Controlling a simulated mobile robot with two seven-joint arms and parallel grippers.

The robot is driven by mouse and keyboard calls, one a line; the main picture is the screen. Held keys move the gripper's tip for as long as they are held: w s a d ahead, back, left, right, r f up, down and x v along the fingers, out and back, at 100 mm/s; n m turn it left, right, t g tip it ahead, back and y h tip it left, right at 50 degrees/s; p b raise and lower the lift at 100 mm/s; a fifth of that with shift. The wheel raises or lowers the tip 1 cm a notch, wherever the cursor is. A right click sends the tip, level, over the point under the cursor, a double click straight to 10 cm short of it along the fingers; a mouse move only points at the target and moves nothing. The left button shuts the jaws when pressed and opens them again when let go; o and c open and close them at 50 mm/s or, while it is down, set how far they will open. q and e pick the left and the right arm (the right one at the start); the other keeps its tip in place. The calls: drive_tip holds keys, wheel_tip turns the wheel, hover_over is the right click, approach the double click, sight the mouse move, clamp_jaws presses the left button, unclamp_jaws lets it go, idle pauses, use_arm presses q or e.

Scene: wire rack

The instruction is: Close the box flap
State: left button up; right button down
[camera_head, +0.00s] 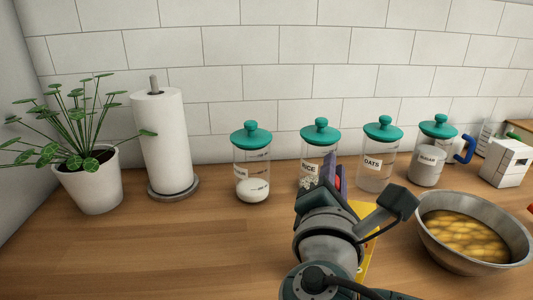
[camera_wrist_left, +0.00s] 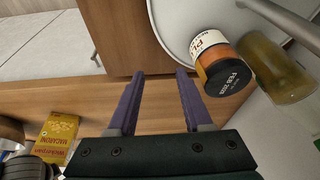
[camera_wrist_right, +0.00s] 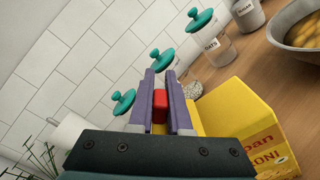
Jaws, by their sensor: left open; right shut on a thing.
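The yellow macaroni box (camera_head: 363,211) stands on the counter, mostly hidden behind my right arm in the head view. It shows larger in the right wrist view (camera_wrist_right: 238,108) and at the lower left of the left wrist view (camera_wrist_left: 57,137). My right gripper (camera_wrist_right: 161,78) is shut on a small red piece (camera_wrist_right: 160,103) beside the box's yellow panels. I cannot tell whether this piece belongs to the flap, nor the flap's exact angle. My left gripper (camera_wrist_left: 157,78) is open and empty, apart from the box, and outside the head view.
Several teal-lidded jars, including the oats jar (camera_head: 375,165), stand along the tiled wall. A metal bowl (camera_head: 425,236) is right of the box. A paper towel roll (camera_head: 161,140) and a plant (camera_head: 90,180) stand left. An orange jar (camera_wrist_left: 222,68) is near my left gripper.

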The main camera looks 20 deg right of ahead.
drive_tip(key=shift+w+a+f+n, duration=0.25)
drive_tip(key=shift+a+f+n, duration=0.15)
drive_tip(key=shift+n, duration=1.2)
drive_tip(key=shift+w+a+f+n, duration=0.3)
drive_tip(key=shift+f+n, duration=0.15)
drive_tip(key=shift+n, duration=1.15)
drive_tip(key=shift+w+a+f+n, duration=0.2)
drive_tip(key=shift+a+f+n, duration=0.2)
drive_tip(key=shift+n, duration=1.2)
drive_tip(key=c, duration=0.8)
unclamp_jaws()
drive_tip(key=shift+c, duration=0.2)
drive_tip(key=v, duration=1)
drive_tip(key=shift+d, duration=0.1)
